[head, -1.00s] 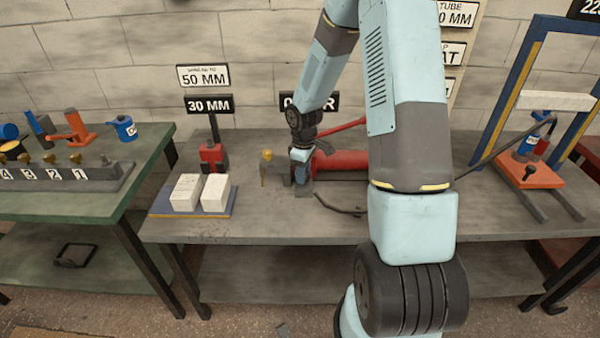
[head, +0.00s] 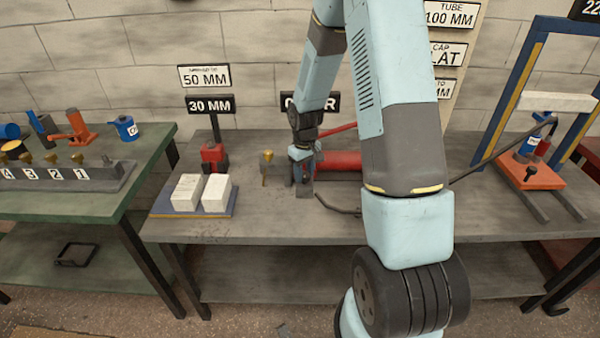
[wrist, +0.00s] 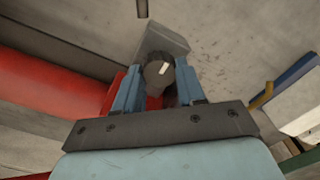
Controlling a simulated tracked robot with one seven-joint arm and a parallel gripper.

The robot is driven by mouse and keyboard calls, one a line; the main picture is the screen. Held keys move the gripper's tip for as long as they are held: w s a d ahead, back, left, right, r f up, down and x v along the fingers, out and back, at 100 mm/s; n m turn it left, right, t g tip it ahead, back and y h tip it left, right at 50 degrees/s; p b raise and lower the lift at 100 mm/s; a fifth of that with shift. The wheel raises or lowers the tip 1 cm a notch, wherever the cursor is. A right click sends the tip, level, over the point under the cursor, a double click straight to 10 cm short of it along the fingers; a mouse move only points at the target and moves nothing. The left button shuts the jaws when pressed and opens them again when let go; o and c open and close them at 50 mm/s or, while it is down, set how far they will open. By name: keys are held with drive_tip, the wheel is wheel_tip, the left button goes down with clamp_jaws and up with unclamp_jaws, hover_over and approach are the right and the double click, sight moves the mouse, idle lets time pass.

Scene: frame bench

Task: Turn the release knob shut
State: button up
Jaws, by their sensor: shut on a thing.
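The release knob (wrist: 158,75) is dark and round, with a short white mark on its face that is slightly tilted. It sits between the two blue fingers of my gripper (wrist: 155,88) in the wrist view, and the fingers are shut on it. A grey block (wrist: 165,38) shows just beyond the knob. In the head view my gripper (head: 303,170) is low over the middle bench, at the left end of a red cylinder (head: 342,160). The knob itself is too small and covered to make out there.
A brass-coloured fitting (head: 265,168) stands just left of my gripper. White blocks lie on a blue tray (head: 160,205) further left. A dark hose (head: 340,208) runs along the bench to the right. The bench front (head: 270,225) is clear.

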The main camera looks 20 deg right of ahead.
sight(305, 173)
drive_tip(key=shift+w+d+r, duration=0.1)
drive_tip(key=shift+w+d, duration=0.05)
drive_tip(key=shift+d, duration=0.1)
drive_tip(key=o, duration=1)
drive_tip(key=shift+o, duration=0.3)
drive_tip(key=shift+a, duration=0.1)
wheel_tip(305, 173, up, 14)
drive_tip(key=shift+f, duration=0.25)
